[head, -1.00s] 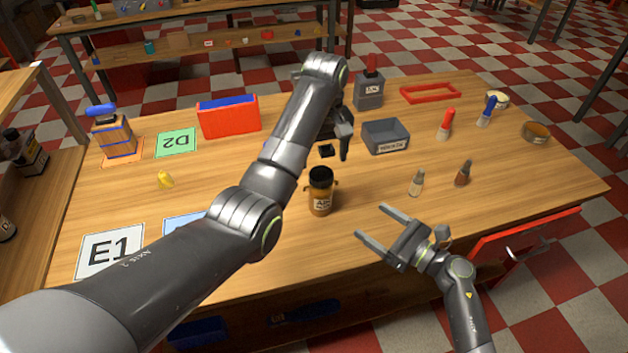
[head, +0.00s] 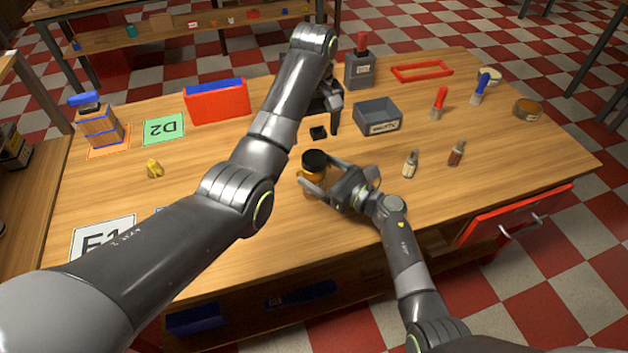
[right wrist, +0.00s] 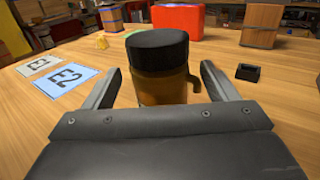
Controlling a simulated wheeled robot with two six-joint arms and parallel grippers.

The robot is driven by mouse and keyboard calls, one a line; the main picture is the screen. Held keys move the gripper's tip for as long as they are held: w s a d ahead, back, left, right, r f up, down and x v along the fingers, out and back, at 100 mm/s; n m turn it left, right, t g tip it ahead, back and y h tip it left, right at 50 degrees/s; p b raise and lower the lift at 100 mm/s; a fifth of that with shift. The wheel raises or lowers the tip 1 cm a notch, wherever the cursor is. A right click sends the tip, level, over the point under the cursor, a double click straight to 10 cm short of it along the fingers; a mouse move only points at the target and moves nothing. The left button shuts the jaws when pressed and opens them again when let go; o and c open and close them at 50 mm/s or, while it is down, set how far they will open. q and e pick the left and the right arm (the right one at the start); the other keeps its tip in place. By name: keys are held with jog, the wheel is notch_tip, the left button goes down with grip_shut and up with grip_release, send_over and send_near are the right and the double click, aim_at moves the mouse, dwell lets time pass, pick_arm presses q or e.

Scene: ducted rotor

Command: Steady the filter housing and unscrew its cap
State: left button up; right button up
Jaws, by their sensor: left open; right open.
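The filter housing (head: 315,178) is an amber jar standing upright on the table, with its black cap (head: 314,159) on top. My right gripper (head: 317,170) is open, its fingers on either side of the housing body below the cap. In the right wrist view the housing (right wrist: 163,91) and cap (right wrist: 157,47) stand between the spread fingers, with a visible gap on each side. A small side spout shows near the right finger. My left gripper (head: 328,115) is open and empty, pointing down behind and above the housing; its far finger is partly hidden by my arm.
A small black block (head: 318,132) lies just behind the housing. A grey bin (head: 377,117), a grey container with a red top (head: 360,70) and two small bottles stand right of it. The E2 card (right wrist: 63,90) lies left. The table in front is mostly clear.

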jog(key=shift+x, duration=2)
